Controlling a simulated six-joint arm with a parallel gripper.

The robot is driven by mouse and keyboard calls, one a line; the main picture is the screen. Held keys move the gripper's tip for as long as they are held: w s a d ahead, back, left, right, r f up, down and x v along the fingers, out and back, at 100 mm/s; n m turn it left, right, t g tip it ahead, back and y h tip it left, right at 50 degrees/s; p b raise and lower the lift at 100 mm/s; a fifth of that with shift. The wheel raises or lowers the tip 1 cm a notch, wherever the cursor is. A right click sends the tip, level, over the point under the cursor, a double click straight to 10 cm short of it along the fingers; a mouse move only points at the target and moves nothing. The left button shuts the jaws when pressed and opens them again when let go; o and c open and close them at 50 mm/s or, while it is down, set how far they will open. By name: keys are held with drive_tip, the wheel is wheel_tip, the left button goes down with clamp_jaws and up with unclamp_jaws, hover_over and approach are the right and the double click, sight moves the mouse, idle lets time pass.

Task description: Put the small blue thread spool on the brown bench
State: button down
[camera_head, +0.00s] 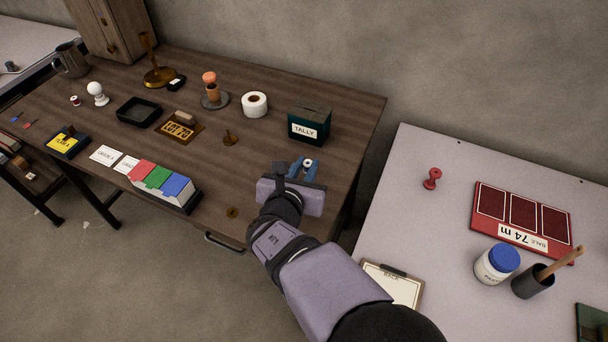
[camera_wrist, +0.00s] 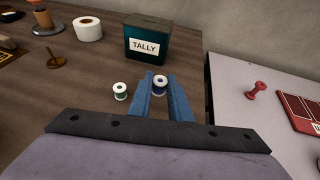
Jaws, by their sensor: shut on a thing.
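My gripper (camera_head: 306,166) has blue fingers and is shut on a small white spool with blue thread (camera_wrist: 159,84), held between the fingertips in the wrist view. The spool's white top (camera_head: 308,162) also shows in the head view. The gripper is over the right part of the brown wooden bench (camera_head: 335,110), near the right edge; I cannot tell whether the spool touches the top. A second small spool with dark green thread (camera_wrist: 120,91) stands on the bench left of my fingers.
A dark green TALLY box (camera_head: 310,124) stands just behind the gripper. A white roll (camera_head: 254,104), stamps and colored boxes (camera_head: 162,182) stand further left. A grey table (camera_head: 400,210) on the right, across a gap, holds a red spool-like piece (camera_head: 432,179) and a red case (camera_head: 520,218).

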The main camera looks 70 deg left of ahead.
drive_tip(key=shift+f, duration=1.9)
drive_tip(key=shift+f, duration=0.15)
drive_tip(key=c, duration=1.6)
unclamp_jaws()
drive_tip(key=shift+c, duration=0.2)
drive_tip(key=shift+r, duration=0.2)
drive_tip(key=shift+b+v, duration=0.5)
drive_tip(key=shift+v, duration=3.3)
drive_tip(key=shift+f, duration=0.1)
